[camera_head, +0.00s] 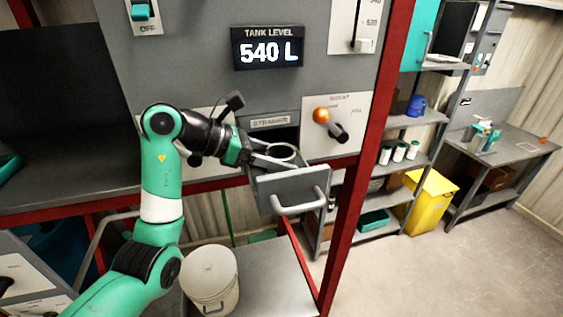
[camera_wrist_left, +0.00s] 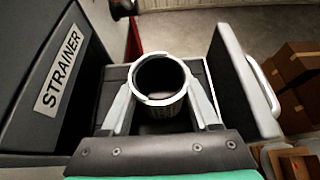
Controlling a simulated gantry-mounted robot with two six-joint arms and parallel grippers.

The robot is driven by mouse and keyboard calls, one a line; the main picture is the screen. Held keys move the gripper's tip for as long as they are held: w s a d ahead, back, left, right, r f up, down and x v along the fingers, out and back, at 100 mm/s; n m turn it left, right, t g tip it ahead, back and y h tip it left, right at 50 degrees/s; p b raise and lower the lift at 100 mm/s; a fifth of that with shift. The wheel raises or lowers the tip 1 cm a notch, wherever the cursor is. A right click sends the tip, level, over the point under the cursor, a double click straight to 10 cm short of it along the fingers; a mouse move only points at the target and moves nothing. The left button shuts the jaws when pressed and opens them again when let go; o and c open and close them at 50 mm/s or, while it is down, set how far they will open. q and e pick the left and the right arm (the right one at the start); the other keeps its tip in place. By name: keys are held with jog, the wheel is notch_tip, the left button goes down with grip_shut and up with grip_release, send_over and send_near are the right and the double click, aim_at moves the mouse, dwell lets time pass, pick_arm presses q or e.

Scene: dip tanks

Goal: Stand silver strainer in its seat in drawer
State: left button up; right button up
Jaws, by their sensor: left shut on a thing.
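The silver strainer (camera_head: 292,153) is a round cup with a bright rim, at the open drawer in the head view. In the left wrist view the strainer (camera_wrist_left: 160,101) looks upright, with its dark hollow facing up and a mesh-like wall below the rim. My left gripper (camera_head: 277,156) is shut on it, one finger on each side. The grey drawer (camera_head: 290,184) is pulled out below the STRAINER label. The drawer front (camera_wrist_left: 244,82) is to the right in the wrist view. The seat is hidden, so I cannot tell whether the strainer's base touches it. My right gripper is not in view.
The STRAINER label (camera_head: 270,121) is on the panel above the drawer. An orange knob (camera_head: 321,115) and a black lever are close on the right. A red post (camera_head: 362,170) stands right of the drawer.

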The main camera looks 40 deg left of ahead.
pick_arm(q)
jog(key=shift+f, duration=0.2)
jog(key=o, duration=1.4)
jog(key=shift+r, duration=0.15)
